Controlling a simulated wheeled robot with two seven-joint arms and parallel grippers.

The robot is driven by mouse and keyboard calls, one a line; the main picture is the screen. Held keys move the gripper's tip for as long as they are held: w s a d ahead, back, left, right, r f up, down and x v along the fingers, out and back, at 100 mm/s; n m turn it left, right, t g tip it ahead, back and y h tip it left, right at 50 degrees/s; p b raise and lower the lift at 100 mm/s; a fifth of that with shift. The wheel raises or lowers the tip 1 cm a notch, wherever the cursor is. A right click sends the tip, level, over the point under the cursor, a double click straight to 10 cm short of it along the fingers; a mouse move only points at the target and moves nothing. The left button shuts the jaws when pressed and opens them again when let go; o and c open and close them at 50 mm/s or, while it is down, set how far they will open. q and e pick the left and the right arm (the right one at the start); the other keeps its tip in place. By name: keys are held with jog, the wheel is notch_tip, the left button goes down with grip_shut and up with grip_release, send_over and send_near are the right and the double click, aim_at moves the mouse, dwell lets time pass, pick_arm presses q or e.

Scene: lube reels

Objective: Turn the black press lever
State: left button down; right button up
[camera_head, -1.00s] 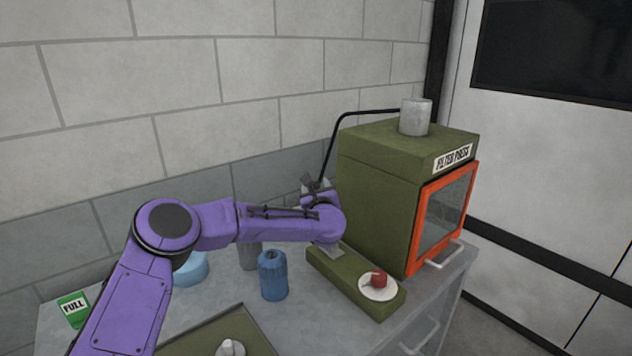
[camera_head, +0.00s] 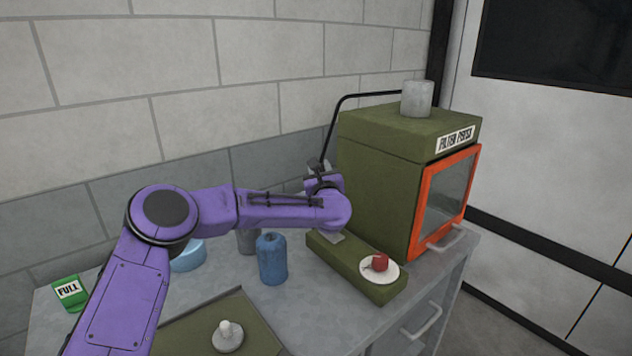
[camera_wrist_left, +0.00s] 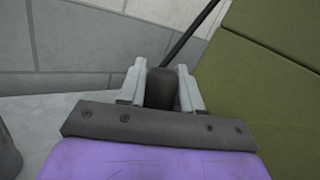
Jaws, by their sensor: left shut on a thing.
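The black press lever (camera_head: 333,128) is a thin bent rod. It runs from the grey cylinder on top of the green filter press (camera_head: 375,180), out to the left and down beside the press. My left gripper (camera_head: 322,172) is at its lower end, against the press's left side. In the left wrist view, the two pale fingers of my left gripper (camera_wrist_left: 162,75) stand on either side of the dark lever grip (camera_wrist_left: 161,92), shut on it. The rod (camera_wrist_left: 190,45) continues up and right from there. My right gripper is not in view.
The press has an orange-framed door (camera_head: 416,212) and a green base with a red knob (camera_head: 380,262) on a white disc. A blue bottle (camera_head: 272,260), a grey container (camera_head: 247,242), a light-blue round item (camera_head: 188,256) and a green tray (camera_head: 180,335) stand on the grey cabinet top.

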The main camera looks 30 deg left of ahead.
pick_arm(q)
jog(key=s+d+r+m+t+y+b, duration=0.1)
jog(key=s+d+m+t+b, duration=0.2)
jog(key=d+b, duration=0.5)
jog(key=shift+s+m+t+b, duration=0.15)
jog(key=shift+m+t+b, duration=0.7)
jog(key=shift+b, duration=2.75)
